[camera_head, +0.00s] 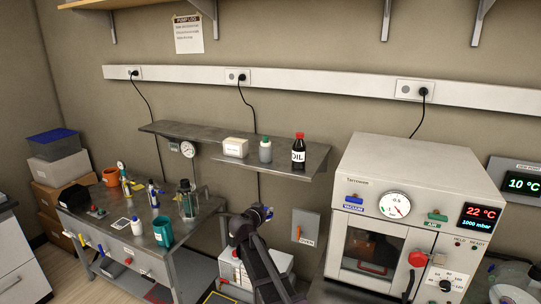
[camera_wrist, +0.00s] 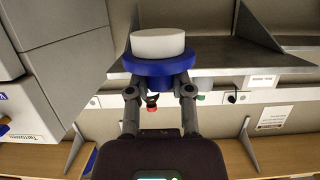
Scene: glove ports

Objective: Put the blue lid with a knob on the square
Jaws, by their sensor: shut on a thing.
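My gripper (camera_head: 260,214) is raised in front of the wall, to the right of the metal bench. It is shut on a blue round lid (camera_wrist: 160,68), which sits between the fingertips in the wrist view. A pale, thick round part (camera_wrist: 158,43) shows on the far side of the blue disc; I cannot tell if it is the knob.
The metal bench (camera_head: 150,238) holds a teal mug (camera_head: 163,231), a glass vessel (camera_head: 187,203) and several bottles. A wall shelf (camera_head: 190,136) carries an oil bottle (camera_head: 298,150). A white vacuum oven (camera_head: 415,205) stands at right. Little bench room is free.

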